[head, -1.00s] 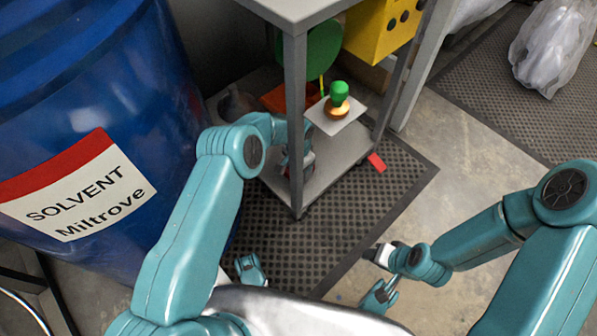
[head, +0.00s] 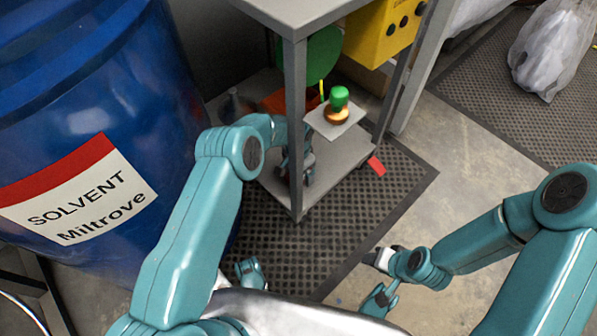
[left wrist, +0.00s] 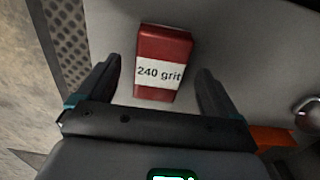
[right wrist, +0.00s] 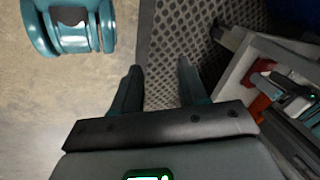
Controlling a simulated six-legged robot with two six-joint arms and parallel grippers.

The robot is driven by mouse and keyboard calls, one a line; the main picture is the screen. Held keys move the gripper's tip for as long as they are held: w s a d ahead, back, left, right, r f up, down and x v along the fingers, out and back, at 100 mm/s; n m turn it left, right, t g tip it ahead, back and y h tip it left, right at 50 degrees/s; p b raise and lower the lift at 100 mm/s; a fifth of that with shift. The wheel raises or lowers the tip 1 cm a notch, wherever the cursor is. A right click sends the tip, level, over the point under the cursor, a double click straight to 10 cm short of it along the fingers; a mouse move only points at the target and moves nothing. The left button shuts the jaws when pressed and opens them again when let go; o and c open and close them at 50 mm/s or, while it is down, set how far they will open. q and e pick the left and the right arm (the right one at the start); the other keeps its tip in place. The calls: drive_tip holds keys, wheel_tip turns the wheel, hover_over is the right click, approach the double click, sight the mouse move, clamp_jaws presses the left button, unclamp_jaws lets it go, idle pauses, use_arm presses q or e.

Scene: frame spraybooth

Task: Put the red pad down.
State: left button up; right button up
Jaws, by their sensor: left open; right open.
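The red pad (left wrist: 163,62), a red block with a white "240 grit" label, lies on the grey lower shelf (left wrist: 215,30) of the cart. In the left wrist view it sits between the two spread fingers of my left gripper (left wrist: 160,88), with a gap on each side. My left gripper is open. In the head view my left gripper (head: 297,165) is partly hidden behind the cart's front leg, and I cannot make out the pad there. My right gripper (right wrist: 155,85) is open and empty above the floor; it also shows in the head view (head: 378,258).
A white card with a green-knobbed stamp (head: 338,103) is on the cart's right side. The cart leg (head: 296,130) stands close to my left arm. A blue solvent drum (head: 90,120) fills the left. A red tag (head: 376,166) is near the caster.

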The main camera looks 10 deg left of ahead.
use_arm(q)
wheel_tip(320, 180, up, 10)
drive_tip(key=p, duration=0.3)
use_arm(e)
drive_tip(key=shift+g, duration=0.6)
drive_tip(key=s+r, duration=0.3)
drive_tip(key=r, duration=0.1)
drive_tip(key=shift+a, duration=0.3)
